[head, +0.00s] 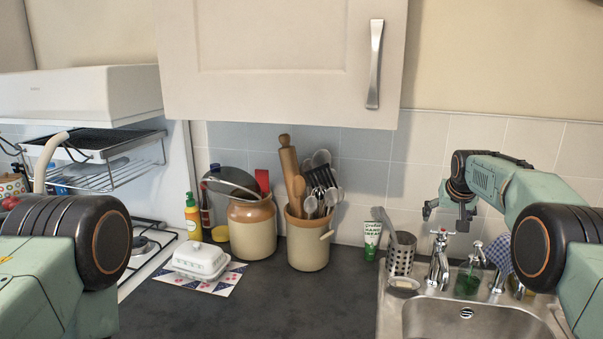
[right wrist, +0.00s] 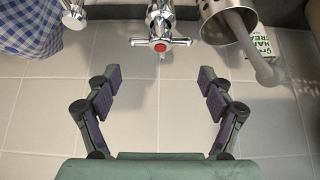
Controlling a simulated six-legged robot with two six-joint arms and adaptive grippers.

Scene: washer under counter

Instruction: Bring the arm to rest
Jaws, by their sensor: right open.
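My right arm (head: 520,190) comes in from the right in the head view, green with black joints. My right gripper (head: 447,211) is raised in front of the tiled wall, above the sink taps. In the right wrist view its two fingers (right wrist: 161,100) are spread wide with nothing between them. My left arm (head: 70,260) shows at the lower left of the head view as a black joint and green link. The left gripper is out of view.
A steel sink (head: 480,318) with a cross-handled tap (head: 438,262) lies below the right gripper. A utensil holder (head: 400,260) and hand cream (head: 372,240) stand beside it. Crocks (head: 252,228) and a butter dish (head: 200,260) stand on the counter. A cabinet (head: 270,70) hangs above.

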